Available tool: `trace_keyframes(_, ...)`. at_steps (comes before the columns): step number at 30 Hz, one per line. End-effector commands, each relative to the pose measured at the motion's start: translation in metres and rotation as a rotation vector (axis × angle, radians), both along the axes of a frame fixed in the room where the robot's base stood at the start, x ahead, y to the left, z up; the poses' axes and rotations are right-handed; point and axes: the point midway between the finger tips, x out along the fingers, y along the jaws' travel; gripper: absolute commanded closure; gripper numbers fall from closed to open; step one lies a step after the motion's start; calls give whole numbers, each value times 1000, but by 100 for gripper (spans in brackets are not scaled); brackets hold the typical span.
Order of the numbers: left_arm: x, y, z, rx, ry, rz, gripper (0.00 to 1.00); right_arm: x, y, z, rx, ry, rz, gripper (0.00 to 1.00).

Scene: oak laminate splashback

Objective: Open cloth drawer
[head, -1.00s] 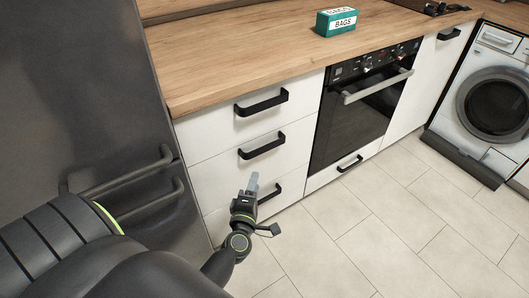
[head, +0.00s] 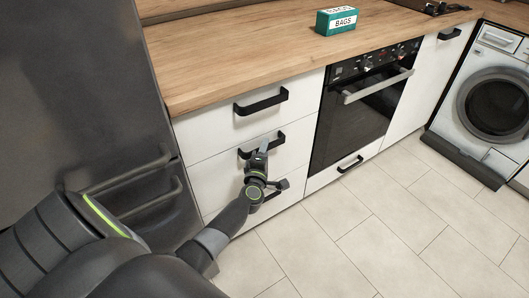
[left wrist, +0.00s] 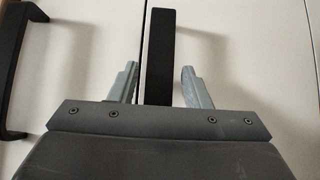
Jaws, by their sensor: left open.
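A white unit of three stacked drawers stands between the fridge and the oven, each drawer with a black bar handle. No label shows which is the cloth drawer. My left gripper (head: 262,148) is at the middle drawer's handle (head: 277,140) and hides part of it. In the left wrist view, my left gripper (left wrist: 158,85) is open, with one finger on each side of a black handle (left wrist: 158,50). Gaps show between the handle and both fingers. The middle drawer front (head: 222,175) looks flush with its neighbours. My right gripper is not in view.
The top drawer handle (head: 261,102) is just above the gripper; the lowest is partly behind my wrist. A dark fridge (head: 90,90) stands close on the left. The oven (head: 355,115) is on the right. The tiled floor (head: 370,230) in front is clear.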

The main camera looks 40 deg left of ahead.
Motion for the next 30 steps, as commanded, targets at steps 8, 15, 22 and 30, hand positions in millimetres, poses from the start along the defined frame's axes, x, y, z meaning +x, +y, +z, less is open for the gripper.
trace_keyframes(8,0,0,0,0,0,0,67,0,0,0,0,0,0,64)
trace_keyframes(15,0,0,0,0,0,0,98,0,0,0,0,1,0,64)
trace_keyframes(22,0,0,0,0,1,0,100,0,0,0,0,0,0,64)
trace_keyframes(30,-2,-14,0,-3,1,-1,100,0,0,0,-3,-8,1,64)
